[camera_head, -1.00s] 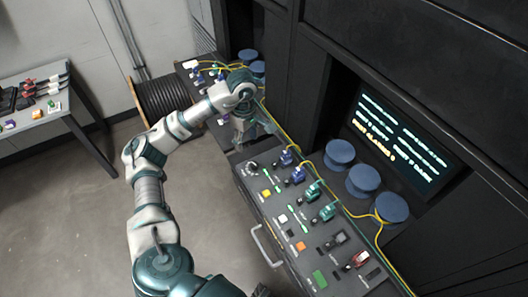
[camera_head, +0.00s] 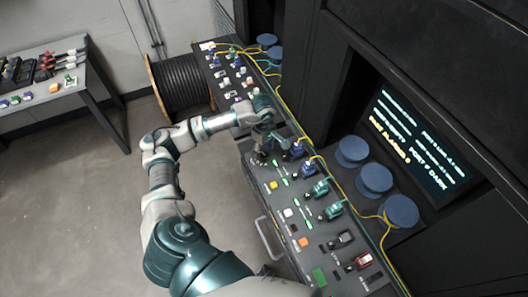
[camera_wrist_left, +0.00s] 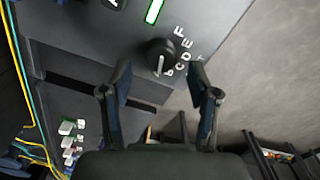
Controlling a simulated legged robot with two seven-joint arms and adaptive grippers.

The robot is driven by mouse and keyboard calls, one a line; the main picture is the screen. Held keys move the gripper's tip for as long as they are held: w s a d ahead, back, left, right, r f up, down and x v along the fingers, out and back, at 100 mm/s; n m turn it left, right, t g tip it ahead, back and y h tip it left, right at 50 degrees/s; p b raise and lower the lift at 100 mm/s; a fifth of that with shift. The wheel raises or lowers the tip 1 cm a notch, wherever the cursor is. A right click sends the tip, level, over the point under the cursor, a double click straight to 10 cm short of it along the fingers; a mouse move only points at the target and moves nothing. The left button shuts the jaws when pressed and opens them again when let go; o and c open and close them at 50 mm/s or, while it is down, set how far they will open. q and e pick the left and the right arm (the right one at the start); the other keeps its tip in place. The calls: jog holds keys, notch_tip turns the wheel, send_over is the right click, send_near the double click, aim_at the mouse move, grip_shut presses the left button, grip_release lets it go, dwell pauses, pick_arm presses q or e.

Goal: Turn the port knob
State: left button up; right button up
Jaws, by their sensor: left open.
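The port knob (camera_wrist_left: 160,56) is a round black dial with a white pointer line, on the dark panel (camera_wrist_left: 75,45) in the left wrist view. White letters, F down to about A, curve around one side of it. The line points down in the picture, towards the A end. My left gripper (camera_wrist_left: 160,72) is open, its dark fingers on either side of the knob's near edge. I cannot tell if either finger touches it. My right gripper is not in view.
Blue and teal connectors (camera_head: 318,188) stand on the console, with yellow cables (camera_head: 345,188) behind them. Blue round spools (camera_head: 374,179) and a lit screen (camera_head: 418,140) are at the back. A black cable reel (camera_head: 180,85) and a side table (camera_head: 75,90) stand left.

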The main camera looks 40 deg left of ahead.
aim_at(264, 156)
pick_arm(q)
jog(key=shift+s+f, duration=0.1)
jog(key=shift+f, duration=0.85)
jog(key=shift+d+f, duration=0.1)
jog(key=shift+f, duration=0.1)
jog(key=shift+d, duration=0.15)
jog(key=c, duration=1.2)
jog(key=shift+o, duration=0.2)
